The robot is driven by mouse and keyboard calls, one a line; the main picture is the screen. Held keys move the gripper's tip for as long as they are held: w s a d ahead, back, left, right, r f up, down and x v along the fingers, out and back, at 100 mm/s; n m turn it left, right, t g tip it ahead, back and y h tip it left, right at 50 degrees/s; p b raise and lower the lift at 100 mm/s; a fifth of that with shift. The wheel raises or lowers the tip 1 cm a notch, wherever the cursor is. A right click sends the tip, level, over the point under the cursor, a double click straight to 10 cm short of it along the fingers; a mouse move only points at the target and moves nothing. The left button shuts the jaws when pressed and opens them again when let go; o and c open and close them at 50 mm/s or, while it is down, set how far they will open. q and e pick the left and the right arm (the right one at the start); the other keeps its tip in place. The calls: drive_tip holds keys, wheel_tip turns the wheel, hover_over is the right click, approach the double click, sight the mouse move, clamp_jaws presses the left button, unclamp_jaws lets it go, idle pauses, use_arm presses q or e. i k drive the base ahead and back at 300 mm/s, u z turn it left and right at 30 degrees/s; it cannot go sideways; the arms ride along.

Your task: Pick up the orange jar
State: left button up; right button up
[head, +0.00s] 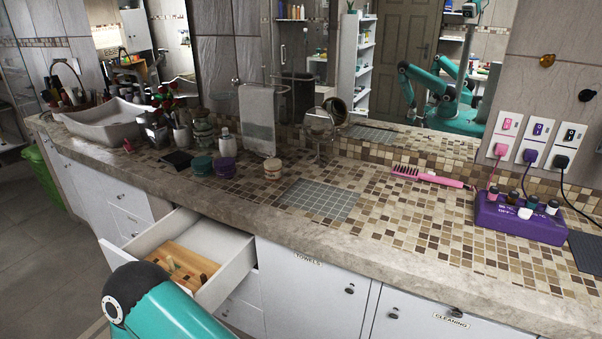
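A small round orange-tan jar (272,169), likely the orange jar, stands upright on the mosaic counter, left of the grey tile mat. A purple jar (224,168) and a dark teal jar (202,166) stand to its left. Nothing touches the orange-tan jar. Neither of my grippers shows directly. Only a teal link of my own arm shows at the bottom left, in front of the open drawer. My teal arms also show in the mirror, too small to read the grippers.
An open drawer (236,270) with a wooden organizer (184,262) juts out below the counter. A grey tile mat (318,199), a round stand mirror (319,121), a pink brush (428,176) and a purple box (519,219) with small bottles are on the counter (400,225). Its middle front is clear.

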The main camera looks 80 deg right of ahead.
sight(272, 167)
drive_tip(key=z, duration=0.15)
drive_tip(key=k, duration=0.3)
drive_tip(key=z, duration=0.95)
drive_tip(key=i, duration=0.7)
drive_tip(key=z, duration=0.3)
drive_tip(key=k, duration=0.8)
drive_tip(key=z, duration=0.2)
drive_tip(key=i, duration=0.8)
drive_tip(key=u, duration=0.1)
